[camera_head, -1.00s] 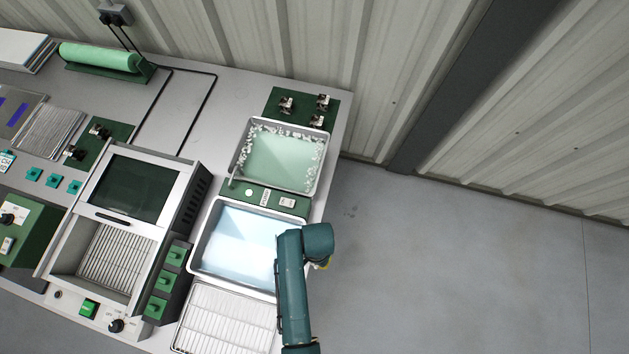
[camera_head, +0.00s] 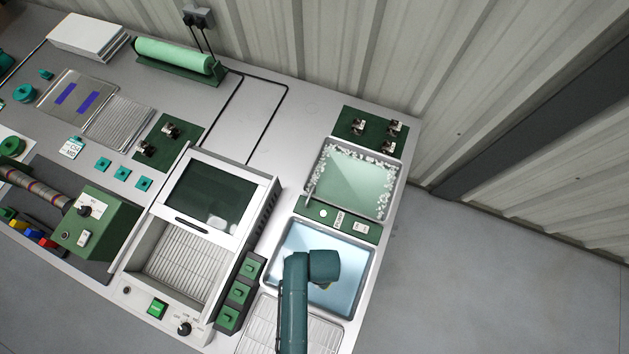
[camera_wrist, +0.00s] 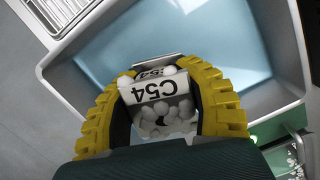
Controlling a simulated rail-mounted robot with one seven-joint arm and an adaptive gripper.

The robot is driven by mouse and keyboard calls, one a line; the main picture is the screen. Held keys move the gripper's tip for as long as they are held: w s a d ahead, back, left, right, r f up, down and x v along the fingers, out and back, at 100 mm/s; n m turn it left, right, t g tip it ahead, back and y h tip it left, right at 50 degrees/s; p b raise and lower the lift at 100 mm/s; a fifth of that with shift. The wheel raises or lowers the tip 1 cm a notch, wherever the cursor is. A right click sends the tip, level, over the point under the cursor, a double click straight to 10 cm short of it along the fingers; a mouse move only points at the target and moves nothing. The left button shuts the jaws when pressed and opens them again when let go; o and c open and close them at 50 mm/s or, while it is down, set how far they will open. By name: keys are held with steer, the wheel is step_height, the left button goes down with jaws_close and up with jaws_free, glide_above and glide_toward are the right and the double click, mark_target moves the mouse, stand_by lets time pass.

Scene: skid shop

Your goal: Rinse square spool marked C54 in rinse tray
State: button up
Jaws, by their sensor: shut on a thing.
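My gripper (camera_wrist: 160,100) has yellow ribbed fingers and is shut on the spool marked C54 (camera_wrist: 158,92). The C54 label reads upside down in the wrist view, and white foam bubbles cling to the spool below the label. The spool is over the rinse tray (camera_wrist: 225,90), a metal-rimmed tray of clear bluish liquid. I cannot tell whether the spool touches the liquid.
A tray of green foamy liquid (camera_head: 325,190) is behind the rinse tray, with a green switch panel (camera_head: 350,224) between them. A wire rack tray (camera_head: 325,338) is in front. A glass-lidded machine (camera_head: 215,200) stands to the left. The floor at right is clear.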

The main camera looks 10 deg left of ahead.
step_height(320, 180, down, 13)
steer(key=b, duration=0.9)
steer(key=shift+a+f, duration=0.1)
steer(key=shift+f, duration=0.1)
steer(key=shift+f, duration=0.3)
stand_by(0.8)
steer(key=shift+w+a+r, duration=0.1)
steer(key=shift+w+a, duration=0.15)
steer(key=shift+a, duration=0.65)
steer(key=shift+d, duration=0.15)
steer(key=shift+s+d+p, duration=0.2)
steer(key=shift+d+p, duration=0.1)
steer(key=shift+d, duration=0.55)
steer(key=shift+s+d+p, duration=0.2)
steer(key=shift+d+p, duration=0.05)
steer(key=shift+d, duration=0.6)
